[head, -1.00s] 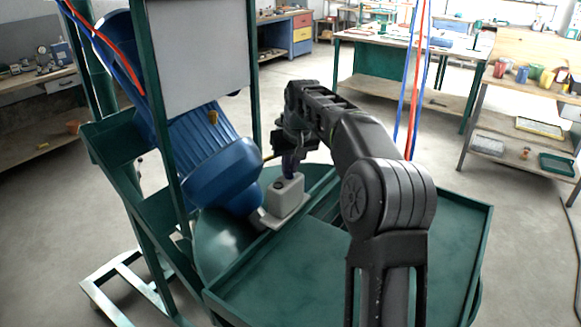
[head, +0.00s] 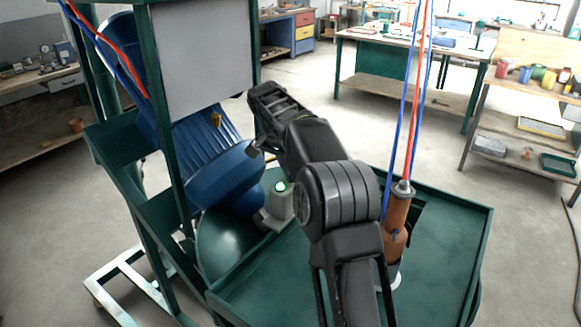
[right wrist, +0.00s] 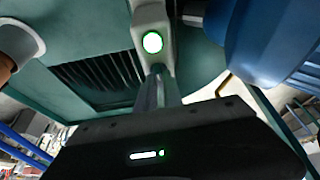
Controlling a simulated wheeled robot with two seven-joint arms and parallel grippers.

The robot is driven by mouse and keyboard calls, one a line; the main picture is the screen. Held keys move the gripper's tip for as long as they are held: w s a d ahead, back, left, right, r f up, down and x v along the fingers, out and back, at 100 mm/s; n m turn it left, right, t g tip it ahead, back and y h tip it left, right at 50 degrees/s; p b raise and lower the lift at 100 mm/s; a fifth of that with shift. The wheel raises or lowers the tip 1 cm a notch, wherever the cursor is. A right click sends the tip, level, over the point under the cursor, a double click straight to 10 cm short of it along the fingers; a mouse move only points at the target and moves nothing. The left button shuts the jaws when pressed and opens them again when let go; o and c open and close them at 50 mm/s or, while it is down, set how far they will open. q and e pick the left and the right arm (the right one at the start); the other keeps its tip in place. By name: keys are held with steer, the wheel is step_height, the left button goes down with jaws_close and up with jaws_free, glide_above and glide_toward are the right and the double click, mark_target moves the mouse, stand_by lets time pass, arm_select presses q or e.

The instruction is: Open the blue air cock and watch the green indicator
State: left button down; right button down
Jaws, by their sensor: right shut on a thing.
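The green indicator (head: 280,187) glows on top of a small grey housing (head: 277,207), beside the blue motor-like drum. In the right wrist view the indicator (right wrist: 152,42) is a bright disc with a green rim on the pale housing (right wrist: 153,14). My right gripper (right wrist: 160,80) is shut, its narrow fingers close to the housing. The blue air cock is hidden at the jaws, so its angle cannot be told. In the head view my right arm reaches over the green tray from below, its wrist beside the drum. My left gripper is not in view.
The blue drum (head: 226,176) stands close left of the housing. A brown cylinder (head: 397,218) with red and blue hoses stands right of my arm. The green tray (head: 447,240) is bare on its right side. A grey panel (head: 203,55) rises at the left.

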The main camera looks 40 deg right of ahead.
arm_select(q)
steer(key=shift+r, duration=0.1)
arm_select(e)
steer(key=shift+m, duration=0.5)
steer(key=c, duration=1.5)
jaws_free()
